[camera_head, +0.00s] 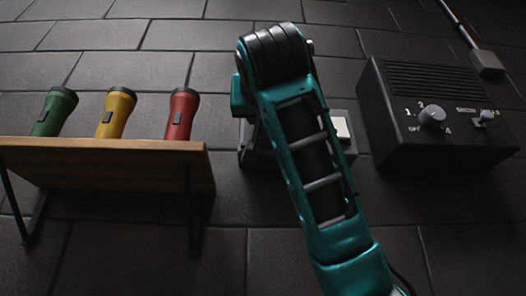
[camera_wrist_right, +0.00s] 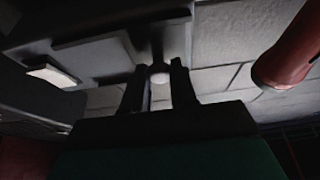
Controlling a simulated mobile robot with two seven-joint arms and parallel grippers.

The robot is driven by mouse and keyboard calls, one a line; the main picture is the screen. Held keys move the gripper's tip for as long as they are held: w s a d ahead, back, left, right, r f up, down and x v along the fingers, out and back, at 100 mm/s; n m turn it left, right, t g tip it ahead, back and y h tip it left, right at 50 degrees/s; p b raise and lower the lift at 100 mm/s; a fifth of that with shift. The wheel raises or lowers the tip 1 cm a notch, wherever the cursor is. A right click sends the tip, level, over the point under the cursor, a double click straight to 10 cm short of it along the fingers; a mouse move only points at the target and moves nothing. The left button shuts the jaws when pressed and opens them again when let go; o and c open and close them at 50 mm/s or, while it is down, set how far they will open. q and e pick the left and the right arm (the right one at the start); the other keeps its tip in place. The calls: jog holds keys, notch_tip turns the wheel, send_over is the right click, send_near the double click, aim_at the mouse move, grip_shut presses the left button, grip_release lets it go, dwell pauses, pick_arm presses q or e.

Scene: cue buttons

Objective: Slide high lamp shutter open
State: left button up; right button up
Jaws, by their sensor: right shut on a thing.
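In the wrist view my right gripper (camera_wrist_right: 160,90) has its two dark fingers on either side of a small pale round knob (camera_wrist_right: 159,78), and it is shut on it. The knob sits at a dark grey housing (camera_wrist_right: 95,58), which carries a white button-like block (camera_wrist_right: 50,75) at the left. In the head view the grey housing is mostly hidden behind my teal right arm; its white block (camera_head: 342,128) shows at the arm's right. The lamp opening and shutter position cannot be made out. My left gripper is not in view.
A wooden shelf (camera_head: 100,160) at the left bears a green (camera_head: 54,112), a yellow (camera_head: 116,112) and a red flashlight (camera_head: 181,113). The red one also shows close by in the wrist view (camera_wrist_right: 290,55). A black box with knobs (camera_head: 440,115) is at the right.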

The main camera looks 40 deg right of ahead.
grip_shut()
jog(key=s+d+b, duration=0.2)
jog(key=s+d, duration=0.1)
jog(key=d, duration=0.2)
jog(key=shift+s+d, duration=0.15)
jog(key=shift+d, duration=0.05)
jog(key=o, duration=0.6)
grip_release()
jog(key=shift+c, duration=0.2)
jog(key=o, duration=0.3)
jog(key=shift+s+d, duration=0.1)
jog(key=shift+o, duration=0.3)
